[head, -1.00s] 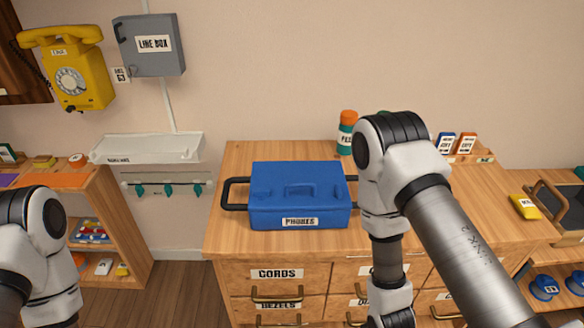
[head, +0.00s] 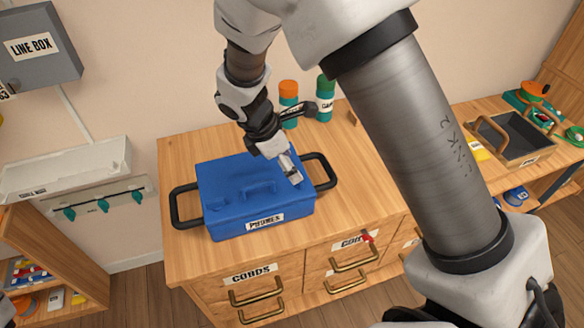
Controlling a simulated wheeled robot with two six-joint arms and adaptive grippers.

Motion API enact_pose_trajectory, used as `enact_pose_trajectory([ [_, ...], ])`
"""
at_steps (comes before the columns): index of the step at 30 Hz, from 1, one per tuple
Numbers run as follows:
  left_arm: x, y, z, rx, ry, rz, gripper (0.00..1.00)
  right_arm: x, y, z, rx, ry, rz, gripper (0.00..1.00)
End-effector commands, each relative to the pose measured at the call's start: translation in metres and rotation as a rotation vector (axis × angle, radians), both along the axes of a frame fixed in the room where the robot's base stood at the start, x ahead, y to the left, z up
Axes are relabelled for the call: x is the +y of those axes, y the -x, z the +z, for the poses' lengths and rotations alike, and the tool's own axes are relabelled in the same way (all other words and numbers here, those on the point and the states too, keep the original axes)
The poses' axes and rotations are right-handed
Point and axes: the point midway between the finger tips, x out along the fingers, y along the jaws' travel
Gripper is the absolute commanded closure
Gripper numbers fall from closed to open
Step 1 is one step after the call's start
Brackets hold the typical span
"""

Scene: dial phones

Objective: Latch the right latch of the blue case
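The blue case (head: 232,190) sits shut on the wooden cabinet top, its "PHONES" label on the front face and a black loop handle at each end. My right gripper (head: 291,174) points down at the right part of the case lid, close above it or touching it; I cannot tell which. Its fingers look close together, but the view is too small to tell whether they are open or shut. The right latch cannot be made out; the gripper covers that part of the lid. My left gripper is not in view.
Two bottles, one orange-topped (head: 289,89) and one green (head: 325,98), stand behind the case. The wooden cabinet top (head: 365,180) is clear right of the case. A dark tray (head: 513,133) stands farther right. A grey line box (head: 38,47) hangs on the wall.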

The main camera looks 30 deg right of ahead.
Motion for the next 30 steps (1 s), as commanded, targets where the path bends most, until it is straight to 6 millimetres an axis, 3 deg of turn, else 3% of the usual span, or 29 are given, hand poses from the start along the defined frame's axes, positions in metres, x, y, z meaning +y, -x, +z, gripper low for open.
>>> enact_pose_trajectory([
  [6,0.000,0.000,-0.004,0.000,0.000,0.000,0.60,-0.015,0.004,-0.038,0.002,-0.002,-0.001,0.31],
  [16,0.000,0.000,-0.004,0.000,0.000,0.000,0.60,-0.018,0.005,-0.046,0.000,-0.002,-0.002,0.31],
  [21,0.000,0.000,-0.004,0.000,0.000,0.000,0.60,-0.018,0.005,-0.046,0.000,-0.002,-0.002,0.91],
  [30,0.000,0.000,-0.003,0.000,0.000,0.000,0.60,-0.018,0.005,-0.046,0.001,-0.002,-0.014,0.91],
])
